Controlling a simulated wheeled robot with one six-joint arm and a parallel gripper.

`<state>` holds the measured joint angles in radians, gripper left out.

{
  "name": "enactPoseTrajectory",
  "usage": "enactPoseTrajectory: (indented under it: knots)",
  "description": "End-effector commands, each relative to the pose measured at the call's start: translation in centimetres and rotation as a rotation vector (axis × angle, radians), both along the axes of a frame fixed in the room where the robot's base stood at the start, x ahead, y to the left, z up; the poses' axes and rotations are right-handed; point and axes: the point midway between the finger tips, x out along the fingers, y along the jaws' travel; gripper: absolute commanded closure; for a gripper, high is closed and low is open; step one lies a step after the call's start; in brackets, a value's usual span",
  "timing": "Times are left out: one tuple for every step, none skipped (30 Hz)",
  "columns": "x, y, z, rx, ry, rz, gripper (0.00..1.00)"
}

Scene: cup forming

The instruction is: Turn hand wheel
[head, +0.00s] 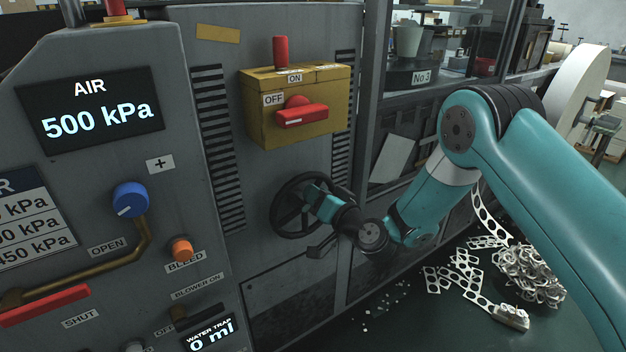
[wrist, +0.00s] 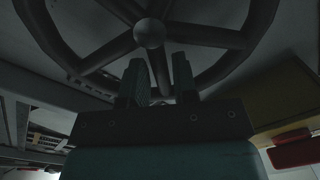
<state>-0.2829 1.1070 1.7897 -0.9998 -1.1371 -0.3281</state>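The hand wheel (head: 277,222) is a dark spoked wheel on the grey machine front, below the yellow switch box. In the wrist view, its round hub (wrist: 149,33), spokes and rim fill the upper part. My gripper (head: 314,195) is in front of the wheel and hides part of its right side. In the wrist view, the two fingers of my gripper (wrist: 160,62) stand apart just below the hub, with a dark spoke between them. I cannot tell whether the fingers touch the spoke.
The yellow box (head: 295,105) with a red ON/OFF handle is above the wheel. The left panel has a blue knob (head: 130,199), an orange bleed button (head: 181,249) and an AIR display (head: 90,109) reading 500 kPa. Metal scrap (head: 528,272) lies on the floor at right.

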Motion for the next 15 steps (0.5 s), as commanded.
enactPoseTrajectory:
  knots:
    - [0.3, 0.4, 0.3, 0.0, -0.002, 0.002, 0.73]
    - [0.6, 0.5, 0.2, -0.001, -0.002, 0.002, 0.73]
    - [0.8, 0.7, 0.2, 0.0, -0.002, 0.002, 0.73]
    - [0.9, 0.7, 0.1, 0.0, 0.0, 0.001, 0.73]
    - [1.0, 0.8, 0.1, 0.001, -0.001, 0.0, 0.73]
    - [1.2, 0.9, 0.1, 0.0, -0.001, -0.001, 0.73]
    - [1.3, 0.9, 0.1, 0.001, 0.0, -0.001, 0.73]
    - [1.3, 0.9, 0.0, 0.001, 0.0, -0.001, 0.73]
    - [1.3, 1.0, 0.0, 0.001, 0.0, -0.001, 0.73]
    - [1.4, 1.0, 0.0, 0.001, 0.0, -0.001, 0.73]
    - [1.4, 1.0, 0.0, 0.001, 0.001, -0.002, 0.73]
    - [1.4, 1.0, 0.0, 0.001, 0.001, -0.002, 0.73]
    - [1.4, 1.0, 0.0, 0.001, 0.001, -0.002, 0.73]
    - [1.4, 1.0, 0.0, 0.001, 0.001, -0.002, 0.73]
    - [1.4, 1.0, 0.0, 0.001, 0.0, -0.001, 0.73]
